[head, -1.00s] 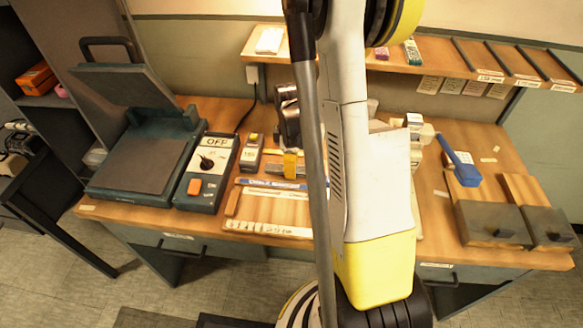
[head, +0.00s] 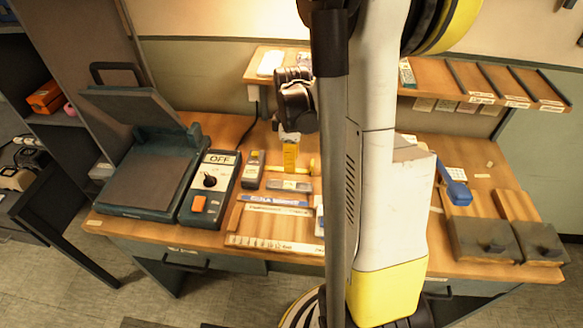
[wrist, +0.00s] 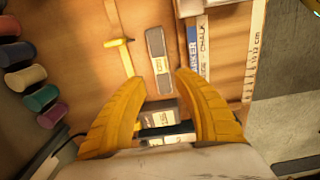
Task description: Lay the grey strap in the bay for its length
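The grey strap (head: 288,184) lies flat on the bench beside the blue and white strips. In the wrist view the strap (wrist: 158,62) has a pale label at its middle and lies just beyond my fingertips. My gripper (wrist: 157,85) is open, with its two yellow fingers wide apart and no strap between them. In the head view my gripper (head: 290,152) hangs just behind the strap; only part of it shows. The labelled bays (head: 495,83), split by dark dividers, are on the raised shelf at the right. Their labels are too small to read surely.
A ruler strip marked in cm (head: 275,244) lies at the bench front. A dark labelled box (head: 252,170) stands left of the strap. A press (head: 150,165) and its OFF switch box (head: 208,185) are farther left. My arm hides the bench middle.

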